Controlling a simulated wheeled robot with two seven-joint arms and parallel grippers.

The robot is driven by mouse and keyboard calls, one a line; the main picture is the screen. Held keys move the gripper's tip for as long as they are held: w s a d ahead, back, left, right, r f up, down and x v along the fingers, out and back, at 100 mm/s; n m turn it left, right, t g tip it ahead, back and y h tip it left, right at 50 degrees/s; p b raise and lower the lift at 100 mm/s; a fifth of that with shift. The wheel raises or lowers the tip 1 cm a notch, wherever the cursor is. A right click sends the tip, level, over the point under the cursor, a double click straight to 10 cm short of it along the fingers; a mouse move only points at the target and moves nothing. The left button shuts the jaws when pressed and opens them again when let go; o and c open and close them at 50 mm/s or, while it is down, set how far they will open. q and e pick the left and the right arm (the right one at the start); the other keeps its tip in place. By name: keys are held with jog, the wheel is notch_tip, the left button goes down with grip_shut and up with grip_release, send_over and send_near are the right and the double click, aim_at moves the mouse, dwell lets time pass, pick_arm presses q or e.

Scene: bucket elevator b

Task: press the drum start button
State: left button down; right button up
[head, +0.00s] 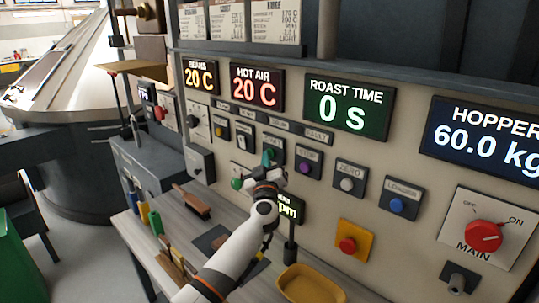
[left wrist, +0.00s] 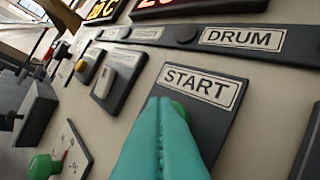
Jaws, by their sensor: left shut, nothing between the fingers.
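The drum start button (left wrist: 181,110) is green and sits on a dark plate labelled START in the left wrist view, below a strip labelled DRUM (left wrist: 242,39). Only its upper edge shows; the teal fingers cover the rest. My left gripper (head: 268,158) is shut and empty, its fingertips in front of the START plate. In the left wrist view the fingers (left wrist: 162,135) overlap the button; I cannot tell whether they touch it. My right gripper is not in view.
A purple STOP button (head: 305,167) is right of the gripper, with a white ZERO button (head: 347,184) and blue LOADER button (head: 396,204) farther right. A red emergency button (head: 348,245) is below. A yellow tray (head: 308,289) and a brush (head: 192,203) are on the ledge.

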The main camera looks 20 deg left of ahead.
pick_arm(q)
jog(key=shift+w+d, duration=0.1)
jog(key=shift+w, duration=0.15)
jog(key=shift+s, duration=0.1)
dwell(0.5)
jog(key=shift+s+a+p, duration=0.3)
jog(key=shift+s+p, duration=0.45)
jog(key=shift+p, duration=0.3)
jog(key=s+p, duration=0.1)
jog(key=s+a+p, duration=0.1)
jog(key=s+p, duration=0.2)
jog(key=shift+s+a, duration=0.3)
jog(key=shift+s, duration=0.05)
